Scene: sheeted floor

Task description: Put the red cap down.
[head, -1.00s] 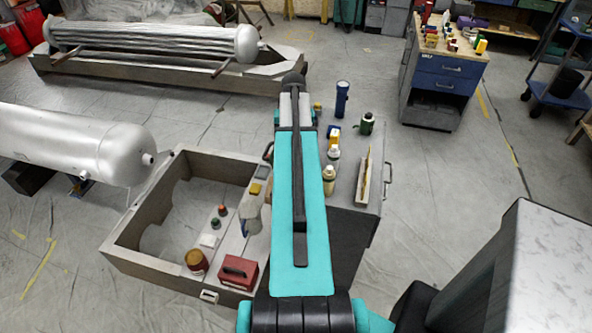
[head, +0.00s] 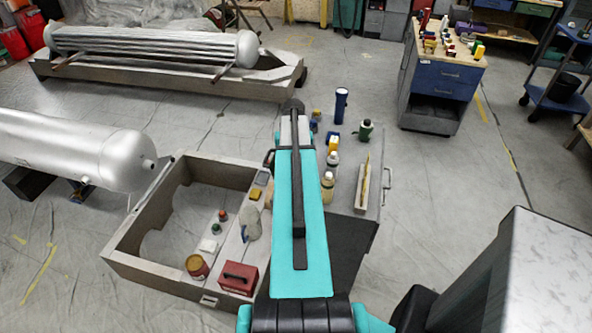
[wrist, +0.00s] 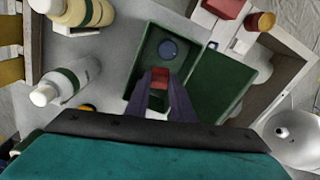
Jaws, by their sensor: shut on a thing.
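The red cap (wrist: 160,76) is between the fingertips of my gripper (wrist: 161,84) in the wrist view. The gripper is shut on it. I cannot tell whether the cap touches the case. In the head view my own arm hides the gripper, the cap and the case.
Bottles (head: 327,185) stand on the grey cabinet top right of my arm, with a dark-blue cylinder (head: 341,105) and a narrow wooden-edged tray (head: 362,190). Left is a grey frame (head: 125,262) bearing a red box (head: 238,277) and a tin (head: 197,266).

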